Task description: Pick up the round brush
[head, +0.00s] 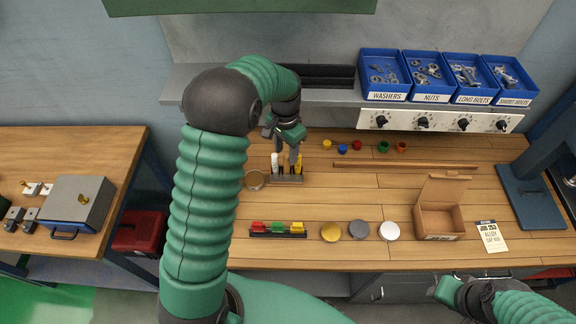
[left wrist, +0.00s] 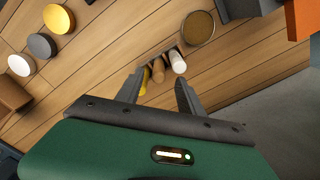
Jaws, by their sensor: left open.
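A small tool rack (head: 287,180) stands on the wooden bench and holds several upright handled tools. A white one (head: 275,162) and a yellow one (head: 298,164) show. In the left wrist view the white tool (left wrist: 177,62), a tan-brown one (left wrist: 158,70) and a yellow one (left wrist: 144,82) stand in a row. I cannot tell which of them is the round brush. My left gripper (head: 287,156) is open, pointing down just over the rack; its fingers (left wrist: 160,80) frame the tan and yellow tools in the wrist view. My right gripper (head: 446,288) is at the bench's front right, its jaws unclear.
A round brown-filled dish (head: 255,180) sits just left of the rack. Blue bins (head: 384,96) stand on the rear shelf.

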